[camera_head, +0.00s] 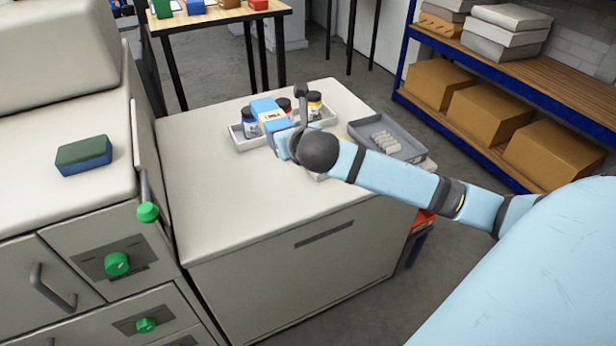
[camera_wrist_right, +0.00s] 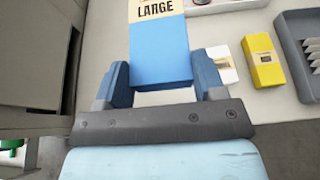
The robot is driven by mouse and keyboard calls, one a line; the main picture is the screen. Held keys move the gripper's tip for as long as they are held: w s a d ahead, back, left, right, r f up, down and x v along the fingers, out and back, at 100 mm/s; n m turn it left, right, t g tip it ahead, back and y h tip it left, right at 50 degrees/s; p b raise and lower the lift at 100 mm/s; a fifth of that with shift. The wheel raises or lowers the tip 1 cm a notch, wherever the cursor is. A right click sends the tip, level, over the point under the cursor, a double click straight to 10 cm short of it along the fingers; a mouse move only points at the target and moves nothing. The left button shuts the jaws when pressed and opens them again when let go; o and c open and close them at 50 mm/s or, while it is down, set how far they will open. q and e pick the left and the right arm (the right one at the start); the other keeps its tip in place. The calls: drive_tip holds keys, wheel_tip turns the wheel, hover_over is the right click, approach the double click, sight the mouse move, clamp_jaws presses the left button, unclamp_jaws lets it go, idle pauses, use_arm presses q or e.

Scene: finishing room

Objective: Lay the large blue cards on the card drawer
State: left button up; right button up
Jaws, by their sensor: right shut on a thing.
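A blue box of cards (camera_wrist_right: 160,58) with a cream label reading LARGE is between the two blue fingers of my right gripper (camera_wrist_right: 164,76) in the right wrist view. The fingers are shut on its sides. In the head view the blue box (camera_head: 267,107) shows just beyond my right gripper (camera_head: 279,142), over the white cabinet top (camera_head: 225,190). My arm hides part of it. My left gripper is not in view. I cannot tell which drawer is the card drawer.
A white tray (camera_head: 238,140) holds several jars, one a yellow-labelled jar (camera_head: 314,106). A grey tray (camera_head: 408,151) with pale pieces stands to the right. A yellow box (camera_wrist_right: 263,61) lies beside my gripper. A green-and-blue sponge (camera_head: 84,155) sits left. The cabinet top's front is clear.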

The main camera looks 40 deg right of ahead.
drive_tip(key=b, duration=0.3)
hover_over(291, 204)
wheel_tip(291, 204, down, 15)
drive_tip(key=shift+f, duration=0.1)
wheel_tip(291, 204, down, 4)
drive_tip(key=shift+f+b, duration=0.2)
drive_tip(key=shift+b, duration=0.3)
drive_tip(key=shift+f, duration=0.15)
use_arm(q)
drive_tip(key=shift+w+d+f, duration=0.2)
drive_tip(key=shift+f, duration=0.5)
use_arm(e)
drive_tip(key=o, duration=0.7)
drive_tip(key=shift+f, duration=0.1)
drive_tip(key=o, duration=0.3)
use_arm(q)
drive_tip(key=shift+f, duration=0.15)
use_arm(e)
drive_tip(key=shift+o, duration=0.4)
